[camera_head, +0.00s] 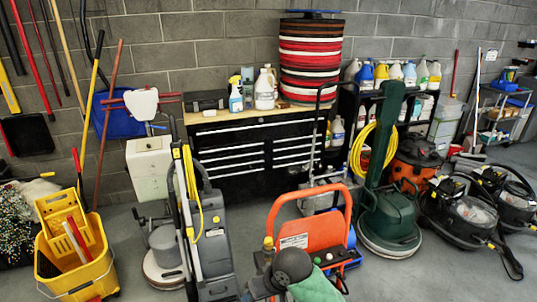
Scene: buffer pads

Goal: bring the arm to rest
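A tall stack of round buffer pads (310,58) in red, black and white layers stands upright on the wooden-topped bench (225,124) against the wall. Neither my left nor my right gripper shows in the head view. No arm of mine can be made out, so I cannot see whether either hand holds anything.
Floor machines crowd the front: a grey one (213,235), an orange-framed one (311,232) and a green one (389,217). A yellow mop bucket (84,274) stands left. Bottles (265,90) stand on the bench. Grey floor (450,280) is bare at lower right.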

